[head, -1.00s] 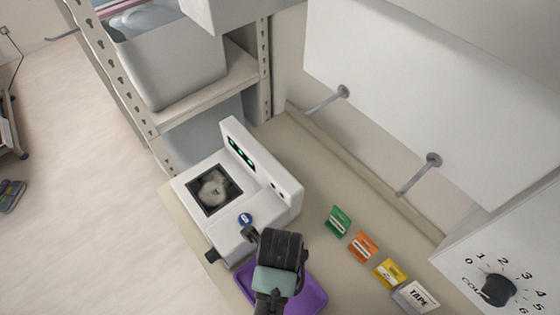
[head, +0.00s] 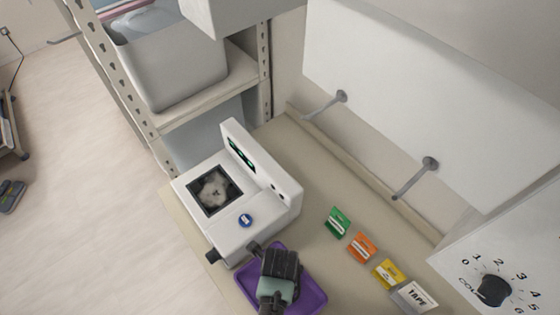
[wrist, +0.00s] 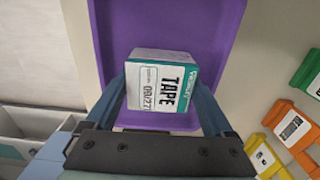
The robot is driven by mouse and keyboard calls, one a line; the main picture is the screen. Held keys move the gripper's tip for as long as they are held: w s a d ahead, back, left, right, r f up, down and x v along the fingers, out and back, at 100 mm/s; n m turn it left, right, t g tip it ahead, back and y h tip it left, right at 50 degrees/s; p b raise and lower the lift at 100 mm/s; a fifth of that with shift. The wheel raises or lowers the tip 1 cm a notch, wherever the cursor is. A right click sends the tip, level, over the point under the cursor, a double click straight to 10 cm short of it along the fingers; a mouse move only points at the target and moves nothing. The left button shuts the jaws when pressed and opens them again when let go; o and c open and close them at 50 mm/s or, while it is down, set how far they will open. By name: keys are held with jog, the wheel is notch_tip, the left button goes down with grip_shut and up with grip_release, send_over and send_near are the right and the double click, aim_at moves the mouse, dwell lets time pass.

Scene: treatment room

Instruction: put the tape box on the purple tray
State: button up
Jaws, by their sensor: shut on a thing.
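The tape box (wrist: 162,88) is a small white and teal carton marked TAPE. My gripper (wrist: 160,104) is shut on it, with one finger at each side, in the wrist view. The purple tray (wrist: 226,22) lies behind and below the box in that view; whether the box touches it I cannot tell. In the head view the purple tray (head: 313,296) is on the counter, partly covered by my gripper (head: 277,285). The held box is hidden there.
A white device (head: 240,205) stands beside the tray. Green (head: 338,222), orange (head: 362,247) and yellow (head: 388,274) packets and a white TAPE-marked item (head: 413,297) line the right. A white cabinet with a dial (head: 492,289) stands at lower right.

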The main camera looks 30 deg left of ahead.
jog(key=shift+f, duration=0.2)
jog(key=o, duration=1.2)
jog(key=shift+r, duration=0.15)
notch_tip(320, 180, up, 12)
jog(key=shift+r, duration=0.1)
